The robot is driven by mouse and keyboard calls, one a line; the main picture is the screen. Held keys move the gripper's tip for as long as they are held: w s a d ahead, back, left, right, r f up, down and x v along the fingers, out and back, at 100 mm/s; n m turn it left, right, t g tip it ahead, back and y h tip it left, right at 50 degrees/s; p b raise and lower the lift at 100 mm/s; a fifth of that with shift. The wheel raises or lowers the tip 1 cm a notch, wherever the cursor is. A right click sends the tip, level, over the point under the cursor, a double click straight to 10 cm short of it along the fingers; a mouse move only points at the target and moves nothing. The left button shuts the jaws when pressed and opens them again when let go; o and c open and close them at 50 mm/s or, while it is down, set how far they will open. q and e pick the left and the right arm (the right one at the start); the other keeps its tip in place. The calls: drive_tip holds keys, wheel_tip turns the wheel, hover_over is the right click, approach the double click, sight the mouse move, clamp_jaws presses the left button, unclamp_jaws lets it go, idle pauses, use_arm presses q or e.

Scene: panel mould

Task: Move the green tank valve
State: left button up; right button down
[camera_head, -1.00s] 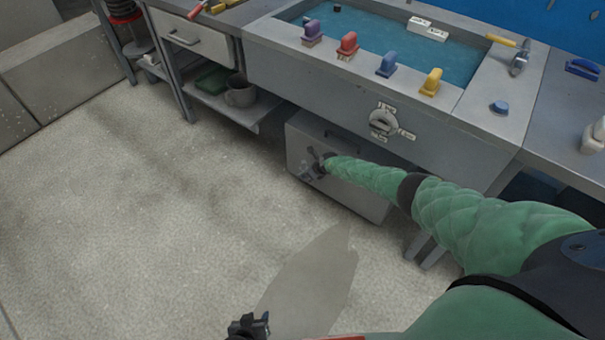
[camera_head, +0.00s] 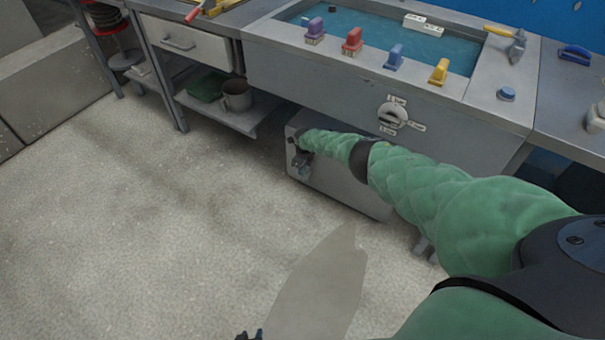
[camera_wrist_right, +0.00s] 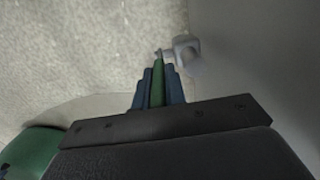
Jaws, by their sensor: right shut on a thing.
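The green tank valve (camera_wrist_right: 158,82) shows in the right wrist view as a thin green lever between the two dark fingers. My right gripper (camera_wrist_right: 157,88) is shut on it. In the head view my right gripper (camera_head: 301,158) is at the left front side of a grey tank (camera_head: 345,190) under the bench, and the valve is too small or hidden to make out there. A grey spout (camera_wrist_right: 186,50) sticks out just beyond the fingertips. My left gripper (camera_head: 249,336) barely shows at the bottom edge, so its opening is unclear.
A shelf (camera_head: 215,112) at left holds a mug (camera_head: 236,96) and a green tray (camera_head: 203,89). The floor (camera_head: 150,230) at front left is clear.

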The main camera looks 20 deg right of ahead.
drive_tip(key=shift+w+a+g+b, duration=0.25)
drive_tip(key=shift+w+g+b, duration=0.05)
drive_tip(key=shift+b, duration=0.2)
drive_tip(key=shift+h, duration=0.3)
drive_tip(key=c, duration=1.4)
unclamp_jaws()
drive_tip(key=shift+c, duration=0.2)
drive_tip(key=shift+r, duration=0.15)
